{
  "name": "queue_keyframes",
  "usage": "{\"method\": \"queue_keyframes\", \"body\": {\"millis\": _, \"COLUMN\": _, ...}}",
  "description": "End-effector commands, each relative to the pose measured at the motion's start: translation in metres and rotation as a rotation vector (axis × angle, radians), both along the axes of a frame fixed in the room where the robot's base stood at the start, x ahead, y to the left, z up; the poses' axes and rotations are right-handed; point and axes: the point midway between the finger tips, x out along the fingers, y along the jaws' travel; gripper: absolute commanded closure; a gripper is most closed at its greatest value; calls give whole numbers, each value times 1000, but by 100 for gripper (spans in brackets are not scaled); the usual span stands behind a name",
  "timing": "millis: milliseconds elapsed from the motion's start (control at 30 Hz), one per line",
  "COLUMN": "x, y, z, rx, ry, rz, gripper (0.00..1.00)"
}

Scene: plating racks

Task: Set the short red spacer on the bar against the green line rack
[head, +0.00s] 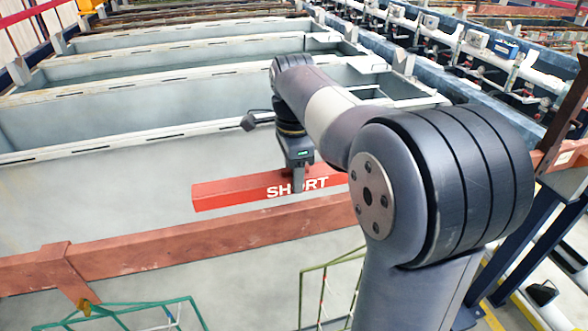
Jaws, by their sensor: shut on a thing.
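The short red spacer (235,192), a long red block with the white letters SHORT, is held level in the head view. My gripper (298,182) is shut on it near the lettering, pointing down, with one finger across the letters. The spacer appears just behind and above the reddish-brown bar (180,244), roughly parallel to it; I cannot tell whether they touch. The green line rack (192,299) hangs at the lower left, cut off by the frame's bottom edge. My arm hides the right part of the bar and perhaps the spacer's right end.
A yellow-green rack (301,295) stands in front of the bar at bottom centre, partly behind my arm. A brown hook (66,272) sits over the bar at left. Grey tanks (150,97) fill the back. The bar looks clear between hook and yellow-green rack.

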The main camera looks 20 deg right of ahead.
Motion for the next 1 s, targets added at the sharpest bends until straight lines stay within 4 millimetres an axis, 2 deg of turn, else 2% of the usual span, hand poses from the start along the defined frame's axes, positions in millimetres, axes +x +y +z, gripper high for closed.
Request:
{"method": "queue_keyframes", "body": {"millis": 100, "x": 0, "y": 0, "z": -14, "rx": 0, "ry": 0, "rz": 0, "gripper": 83}}
{"method": "queue_keyframes", "body": {"millis": 1000, "x": 0, "y": 0, "z": -83, "rx": 0, "ry": 0, "rz": 0, "gripper": 83}}
